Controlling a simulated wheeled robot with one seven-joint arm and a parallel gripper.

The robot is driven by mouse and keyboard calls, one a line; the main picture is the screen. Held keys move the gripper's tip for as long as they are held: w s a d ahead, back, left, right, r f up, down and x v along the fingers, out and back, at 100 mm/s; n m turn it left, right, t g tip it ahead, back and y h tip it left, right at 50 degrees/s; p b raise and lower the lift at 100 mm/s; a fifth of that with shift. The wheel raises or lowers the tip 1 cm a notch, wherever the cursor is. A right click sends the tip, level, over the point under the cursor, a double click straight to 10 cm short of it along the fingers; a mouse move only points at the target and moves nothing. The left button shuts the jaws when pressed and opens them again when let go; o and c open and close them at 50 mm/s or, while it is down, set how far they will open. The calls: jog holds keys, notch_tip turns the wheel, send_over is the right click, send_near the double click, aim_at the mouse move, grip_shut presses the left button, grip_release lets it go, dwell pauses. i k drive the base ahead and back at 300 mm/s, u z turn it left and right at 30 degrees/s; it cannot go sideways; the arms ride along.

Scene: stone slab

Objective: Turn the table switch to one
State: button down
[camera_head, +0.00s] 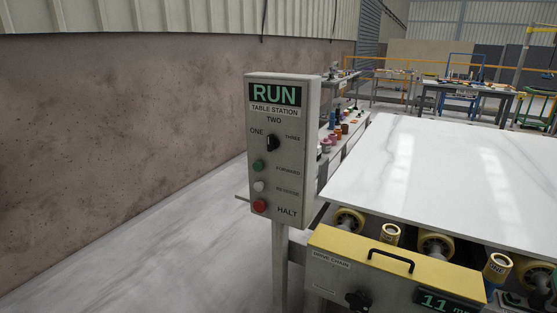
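The table switch is a black rotary knob (272,143) on a grey control box (292,190) headed RUN, TABLE STATION. The labels ONE, TWO and THREE stand to its upper left, above it and to its right. The knob looks roughly upright, towards TWO, but its exact setting is too small to tell. Below it are a green button (258,166) marked FORWARD, a white button (259,186) marked REVERSE and a red button (260,206) marked HALT. My gripper is not in view.
The box stands on a grey post (280,265). To its right is a white stone slab (430,170) on yellow rollers (436,244), with a yellow-topped housing (390,262) and black handle in front. Open floor (170,255) lies left, up to a brown wall (120,120).

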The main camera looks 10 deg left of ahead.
aim_at(273, 142)
jog(key=u, duration=0.55)
jog(key=k, duration=1.3)
jog(key=u, duration=0.95)
jog(key=i, duration=1.05)
